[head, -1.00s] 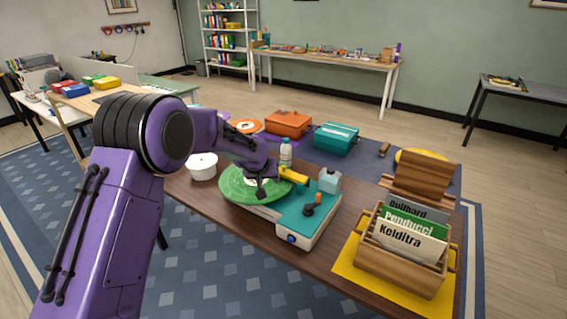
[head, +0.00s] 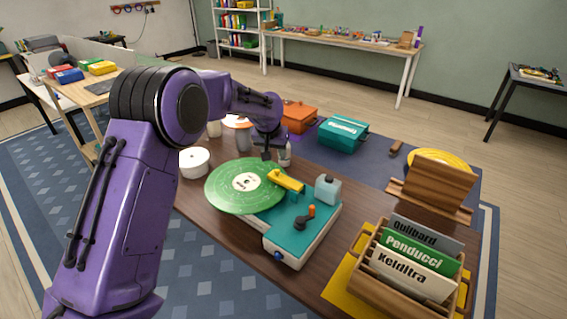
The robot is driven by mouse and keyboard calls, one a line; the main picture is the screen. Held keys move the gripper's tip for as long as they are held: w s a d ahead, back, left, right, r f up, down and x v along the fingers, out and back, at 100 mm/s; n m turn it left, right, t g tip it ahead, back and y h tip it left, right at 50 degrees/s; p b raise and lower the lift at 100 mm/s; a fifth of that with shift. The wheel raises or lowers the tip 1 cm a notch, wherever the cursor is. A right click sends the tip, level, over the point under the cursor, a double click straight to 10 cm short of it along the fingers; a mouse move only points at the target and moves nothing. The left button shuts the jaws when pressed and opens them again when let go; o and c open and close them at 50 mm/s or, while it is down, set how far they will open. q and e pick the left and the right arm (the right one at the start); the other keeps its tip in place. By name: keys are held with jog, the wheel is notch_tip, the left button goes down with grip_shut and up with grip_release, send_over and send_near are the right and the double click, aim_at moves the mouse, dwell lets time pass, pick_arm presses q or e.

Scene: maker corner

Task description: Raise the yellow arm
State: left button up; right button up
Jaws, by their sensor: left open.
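The yellow arm (head: 288,181) belongs to a teal and white record player (head: 293,232) and reaches from its right side over a green record (head: 240,187). My left gripper (head: 267,156) points down just beyond the far-left end of the yellow arm, with a small gap seeming to lie between them. It is open and holds nothing I can see; its fingers are small and dark here. A grey block (head: 328,189) and an orange-topped lever (head: 305,216) stand on the player beside the yellow arm. My right gripper is out of view.
A white round pot (head: 194,162) stands left of the record. Orange (head: 299,116) and teal (head: 342,134) cases sit behind. A wooden crate with record sleeves (head: 398,298) and a wooden stand (head: 434,190) are on the right. A bottle behind my gripper is partly hidden.

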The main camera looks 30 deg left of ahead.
aim_at(277, 170)
pick_arm(q)
jog(key=p+x, duration=0.1)
jog(key=x, duration=0.3)
jog(key=p+x, duration=0.1)
jog(key=x, duration=0.4)
jog(key=shift+s+a+f, duration=0.1)
jog(key=shift+a+f, duration=0.05)
jog(key=shift+f, duration=0.25)
jog(key=shift+s, duration=0.1)
grip_shut()
